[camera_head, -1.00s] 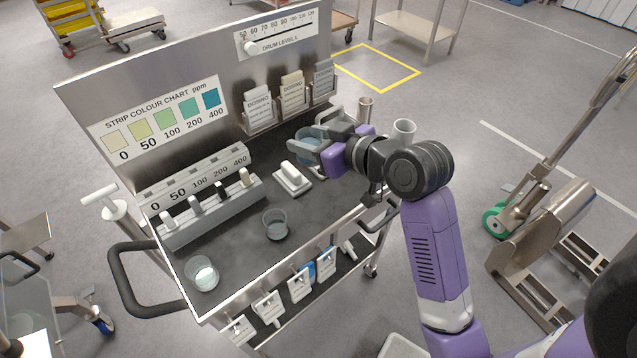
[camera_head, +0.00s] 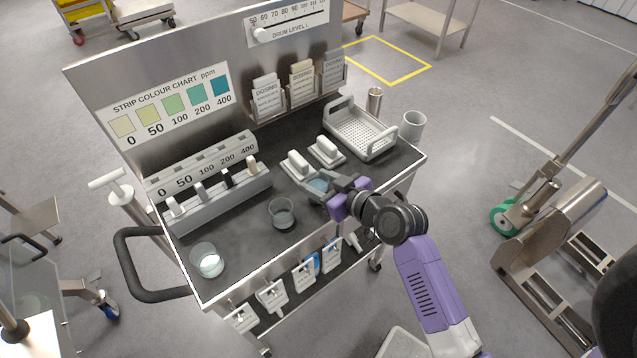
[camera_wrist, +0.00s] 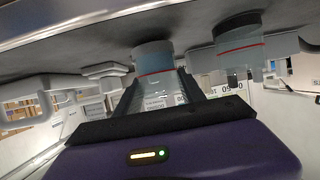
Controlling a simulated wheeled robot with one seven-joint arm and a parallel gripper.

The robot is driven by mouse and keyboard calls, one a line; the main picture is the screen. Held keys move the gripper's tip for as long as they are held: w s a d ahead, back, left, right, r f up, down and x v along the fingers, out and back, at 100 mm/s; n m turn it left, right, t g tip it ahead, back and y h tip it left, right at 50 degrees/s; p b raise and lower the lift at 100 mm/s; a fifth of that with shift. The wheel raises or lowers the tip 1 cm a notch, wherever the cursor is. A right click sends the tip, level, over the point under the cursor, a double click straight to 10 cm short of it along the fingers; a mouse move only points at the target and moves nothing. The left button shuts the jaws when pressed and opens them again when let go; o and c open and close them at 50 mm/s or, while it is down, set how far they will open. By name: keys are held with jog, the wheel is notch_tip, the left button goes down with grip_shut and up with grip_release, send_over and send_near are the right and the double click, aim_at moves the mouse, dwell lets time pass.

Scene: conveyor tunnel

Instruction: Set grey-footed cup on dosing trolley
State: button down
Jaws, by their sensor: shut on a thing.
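My gripper (camera_head: 322,187) is shut on a clear cup (camera_head: 318,184) over the dark top of the trolley (camera_head: 245,245). In the wrist view, which looks upside down, the held cup (camera_wrist: 155,75) has a grey foot and a red line and sits between my fingers. Its foot is close to the top; I cannot tell whether it touches. A second clear cup (camera_head: 281,213) stands left of my gripper, and one with a darker foot and red line shows in the wrist view (camera_wrist: 240,50). A third clear cup (camera_head: 208,260) stands at the front left corner.
Two white blocks (camera_head: 326,151) lie just behind my gripper. A grey strip rack (camera_head: 215,205) runs along the back left. Tags (camera_head: 305,270) hang at the front.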

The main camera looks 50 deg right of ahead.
jog(key=shift+f, duration=0.25)
jog(key=shift+f, duration=0.15)
jog(key=c, duration=0.7)
grip_release()
jog(key=shift+s+r, duration=0.15)
jog(key=shift+r, duration=0.1)
jog(key=b+v, duration=0.2)
jog(key=v, duration=1)
jog(key=s+a+r+y, duration=0.1)
jog(key=s+a, duration=0.4)
jog(key=a, duration=0.1)
jog(key=s+a+r+n+t+y, duration=0.1)
jog(key=s+a, duration=0.4)
jog(key=a, duration=0.1)
jog(key=s+a+r+n, duration=0.1)
jog(key=s+a, duration=0.4)
jog(key=a, duration=0.1)
jog(key=shift+a+r+t+y, duration=0.2)
jog(key=shift+t+y, duration=0.1)
jog(key=shift+y, duration=0.1)
